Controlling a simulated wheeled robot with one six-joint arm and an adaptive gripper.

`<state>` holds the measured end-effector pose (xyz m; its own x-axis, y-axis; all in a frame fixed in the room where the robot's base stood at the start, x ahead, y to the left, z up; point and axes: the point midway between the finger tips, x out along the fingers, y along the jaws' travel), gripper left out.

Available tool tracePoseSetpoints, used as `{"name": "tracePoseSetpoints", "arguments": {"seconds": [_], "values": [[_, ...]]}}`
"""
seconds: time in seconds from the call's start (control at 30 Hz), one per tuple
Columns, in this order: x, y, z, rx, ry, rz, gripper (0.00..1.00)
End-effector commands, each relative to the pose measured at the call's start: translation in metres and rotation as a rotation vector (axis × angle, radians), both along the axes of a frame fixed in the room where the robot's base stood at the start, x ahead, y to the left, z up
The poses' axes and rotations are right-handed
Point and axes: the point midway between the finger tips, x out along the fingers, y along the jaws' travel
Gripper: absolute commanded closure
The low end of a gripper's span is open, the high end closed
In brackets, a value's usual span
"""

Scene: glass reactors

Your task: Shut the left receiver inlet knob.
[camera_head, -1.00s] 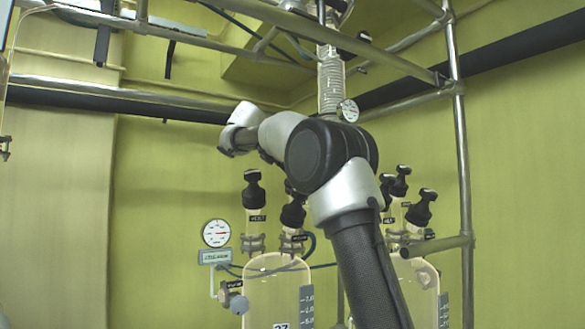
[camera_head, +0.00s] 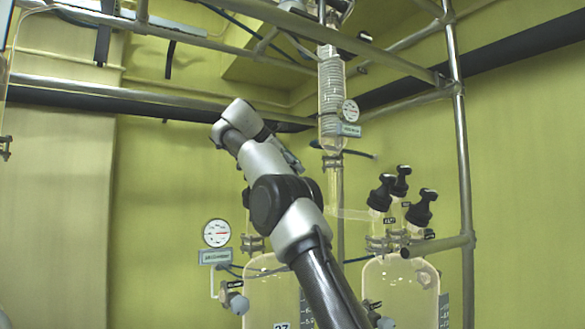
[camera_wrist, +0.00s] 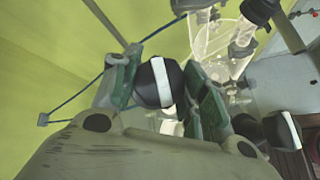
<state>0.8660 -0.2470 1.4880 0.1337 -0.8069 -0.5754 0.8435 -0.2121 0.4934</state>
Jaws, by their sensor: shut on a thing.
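My gripper (camera_wrist: 162,90) shows in the wrist view, its green-padded fingers closed on the two sides of a black knob (camera_wrist: 158,76) with a white stripe. Which knob this is cannot be read from a label. In the head view the left receiver (camera_head: 262,291) is a clear glass vessel at the lower middle. My arm crosses in front of it and hides its top knobs and my fingers. A second black knob with a white stripe (camera_wrist: 283,132) is at the lower right of the wrist view, outside my grip.
The right receiver (camera_head: 388,274) stands to the right, with black knobs (camera_head: 421,206) on top. A coiled glass condenser (camera_head: 331,90) hangs above, and metal pipes frame the scene.

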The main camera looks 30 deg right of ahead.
Motion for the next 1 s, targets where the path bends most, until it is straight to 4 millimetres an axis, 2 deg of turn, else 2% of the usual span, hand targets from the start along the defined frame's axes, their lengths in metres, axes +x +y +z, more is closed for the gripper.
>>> {"name": "tracePoseSetpoints", "arguments": {"seconds": [0.63, 0.67, 0.77, 0.8, 1.0], "values": [[0.0, 0.0, -0.0009, 0.01, -0.003, -0.018, 0.81], [0.0, 0.0, -0.0009, 0.01, -0.003, -0.018, 0.55], [0.0, 0.0, -0.0008, 0.009, -0.004, -0.017, 0.37], [0.0001, 0.0, -0.0007, 0.009, -0.004, -0.017, 0.34], [0.0, -0.0001, -0.0004, 0.009, -0.005, -0.017, 0.34]]}}
